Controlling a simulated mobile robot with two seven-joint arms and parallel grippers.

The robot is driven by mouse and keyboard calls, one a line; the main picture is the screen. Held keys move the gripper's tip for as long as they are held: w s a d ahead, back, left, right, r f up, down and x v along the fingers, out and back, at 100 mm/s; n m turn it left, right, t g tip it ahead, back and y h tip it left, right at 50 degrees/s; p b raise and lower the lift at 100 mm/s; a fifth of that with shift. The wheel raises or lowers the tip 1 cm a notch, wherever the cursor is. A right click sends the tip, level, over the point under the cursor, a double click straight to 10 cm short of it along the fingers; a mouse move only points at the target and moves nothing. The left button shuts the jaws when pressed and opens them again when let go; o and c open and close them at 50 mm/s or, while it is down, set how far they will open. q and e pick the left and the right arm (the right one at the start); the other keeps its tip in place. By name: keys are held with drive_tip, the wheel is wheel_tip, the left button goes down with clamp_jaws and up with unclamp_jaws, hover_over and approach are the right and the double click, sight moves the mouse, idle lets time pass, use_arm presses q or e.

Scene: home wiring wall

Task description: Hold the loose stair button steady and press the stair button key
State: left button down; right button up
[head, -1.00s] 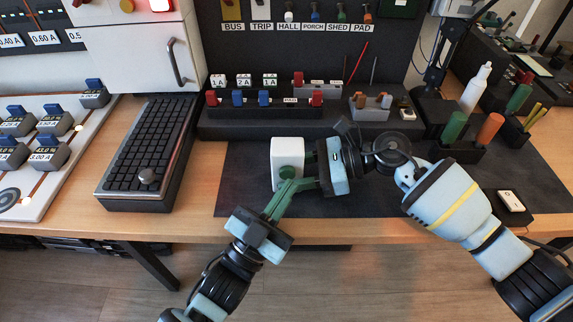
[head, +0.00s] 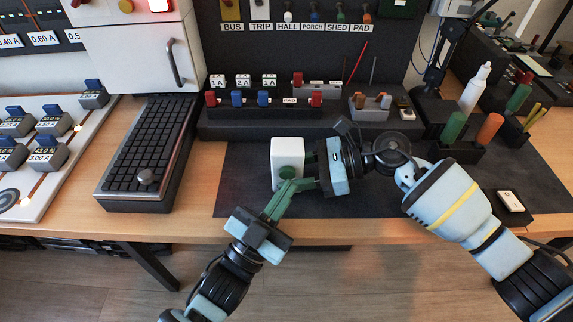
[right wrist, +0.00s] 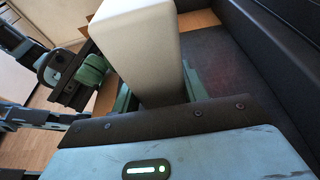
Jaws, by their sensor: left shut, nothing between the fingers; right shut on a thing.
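The loose stair button is a white block (head: 286,149) with a round green key (head: 287,172) on its near face, over the front of the dark mat. My right gripper (head: 308,170) is shut on the block from the right. In the right wrist view the white block (right wrist: 135,40) stands between green fingers, its key face turned out of sight. My left gripper (head: 291,185) is shut and empty, its green fingertips at the lower edge of the key; whether they touch it I cannot tell. It also shows in the right wrist view (right wrist: 90,72), left of the block.
A black keypad tray (head: 150,150) lies to the left. A dark rack (head: 290,120) with several coloured plugs stands behind. A white switch (head: 510,200) sits at the right on the dark mat (head: 245,190), with a bottle (head: 475,88) and holders behind it.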

use_arm(q)
drive_tip(key=shift+s+f, duration=0.2)
drive_tip(key=shift+s, duration=0.1)
drive_tip(key=shift+s+r, duration=0.1)
drive_tip(key=shift+s, duration=1.55)
idle(1.0)
drive_tip(key=s+n+y, duration=0.1)
drive_tip(key=s, duration=0.1)
drive_tip(key=s+n+y, duration=0.1)
drive_tip(key=s+y, duration=0.1)
drive_tip(key=shift+s+d+r+t, duration=0.15)
drive_tip(key=shift+s+r+t, duration=0.05)
drive_tip(key=shift+s+t, duration=0.2)
drive_tip(key=shift+w, duration=0.1)
drive_tip(key=shift+w, duration=4.3)
drive_tip(key=shift+w, duration=0.15)
